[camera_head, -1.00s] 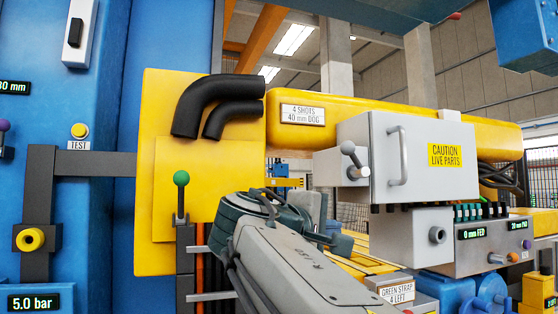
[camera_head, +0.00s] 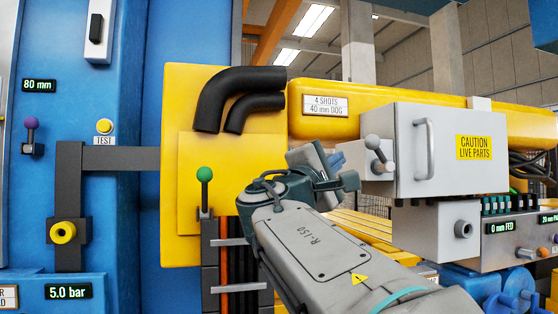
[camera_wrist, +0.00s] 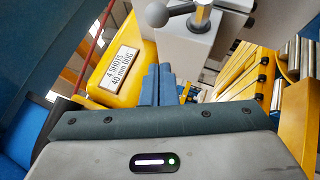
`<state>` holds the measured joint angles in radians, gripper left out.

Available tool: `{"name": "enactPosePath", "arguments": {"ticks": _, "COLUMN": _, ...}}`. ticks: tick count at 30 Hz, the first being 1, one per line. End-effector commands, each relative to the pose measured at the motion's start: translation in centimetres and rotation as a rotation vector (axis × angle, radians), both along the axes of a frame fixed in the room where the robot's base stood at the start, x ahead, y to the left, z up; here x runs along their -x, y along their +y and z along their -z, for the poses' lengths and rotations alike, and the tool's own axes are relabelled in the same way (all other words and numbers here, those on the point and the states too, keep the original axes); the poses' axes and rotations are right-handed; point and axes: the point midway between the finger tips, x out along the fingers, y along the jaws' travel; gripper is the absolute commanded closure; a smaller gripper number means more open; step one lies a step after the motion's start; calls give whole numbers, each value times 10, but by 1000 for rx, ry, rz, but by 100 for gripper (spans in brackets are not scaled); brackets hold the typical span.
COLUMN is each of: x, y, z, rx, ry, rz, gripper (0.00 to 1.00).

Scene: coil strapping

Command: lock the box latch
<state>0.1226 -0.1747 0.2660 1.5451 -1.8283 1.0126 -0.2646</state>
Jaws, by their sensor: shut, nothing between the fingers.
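The grey box (camera_head: 405,150) with a yellow "CAUTION LIVE PARTS" label and a bar handle (camera_head: 424,150) has its front panel flush. Its latch (camera_head: 378,155), a round-knobbed lever on a metal hub, is on the box's left part. In the wrist view, the latch knob (camera_wrist: 157,14) and hub (camera_wrist: 204,17) show at the top, with the lever pointing left in that picture. My gripper (camera_wrist: 161,82) has its blue fingers together and empty, apart from the latch. In the head view, my gripper (camera_head: 337,160) is just left of the latch, partly hidden by my wrist.
The yellow beam with the "4 SHOTS 40 mm DOG" plate (camera_head: 325,106) runs behind the box. Black hoses (camera_head: 235,95) and a green-knobbed lever (camera_head: 204,176) stand left. A grey block (camera_head: 440,230) sits below the box. Yellow slats (camera_head: 360,228) lie beneath my arm.

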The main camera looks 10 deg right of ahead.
Motion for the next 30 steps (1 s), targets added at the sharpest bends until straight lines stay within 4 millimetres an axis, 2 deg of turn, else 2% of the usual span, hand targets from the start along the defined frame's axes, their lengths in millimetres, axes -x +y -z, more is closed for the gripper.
{"name": "enactPosePath", "arguments": {"ticks": 1, "x": -6, "y": -9, "z": -7, "rx": 0, "ry": 1, "rz": 4, "gripper": 100}}
{"name": "enactPosePath", "arguments": {"ticks": 3, "x": -2, "y": -19, "z": -13, "rx": 0, "ry": -2, "rz": 4, "gripper": 100}}
{"name": "enactPosePath", "arguments": {"ticks": 9, "x": 1, "y": -39, "z": -19, "rx": -1, "ry": 1, "rz": 4, "gripper": 100}}
{"name": "enactPosePath", "arguments": {"ticks": 25, "x": 2, "y": -45, "z": -20, "rx": -8, "ry": -1, "rz": 5, "gripper": 100}}
{"name": "enactPosePath", "arguments": {"ticks": 30, "x": 5, "y": -54, "z": -25, "rx": -45, "ry": 0, "rz": 22, "gripper": 100}}
